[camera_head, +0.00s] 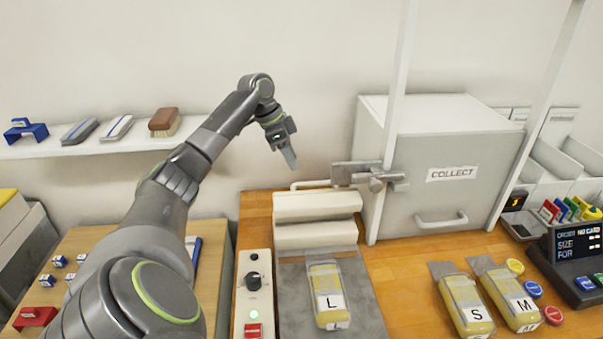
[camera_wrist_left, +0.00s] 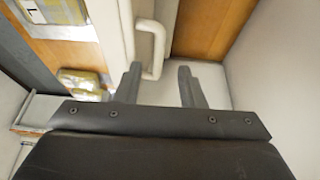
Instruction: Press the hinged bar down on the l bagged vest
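The L bagged vest (camera_head: 324,280), yellow in clear wrap with a white L label, lies on a grey plate (camera_head: 365,315). Behind it stands the cream hinged bar (camera_head: 315,206), apparently raised, with a loop handle (camera_head: 310,184) at its top. The handle also shows in the left wrist view (camera_wrist_left: 158,45). My left gripper (camera_head: 290,158) is above and behind the bar, pointing down. In the wrist view its two fingers (camera_wrist_left: 160,75) are apart with nothing held; the handle's end appears between them, but contact cannot be told. My right gripper is not in view.
A control strip with a knob (camera_head: 253,281) and red button is left of the plate. The white COLLECT box (camera_head: 450,145), with a grey latch (camera_head: 370,175), stands right of the bar. The S (camera_head: 465,305) and M (camera_head: 510,298) bags lie further right.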

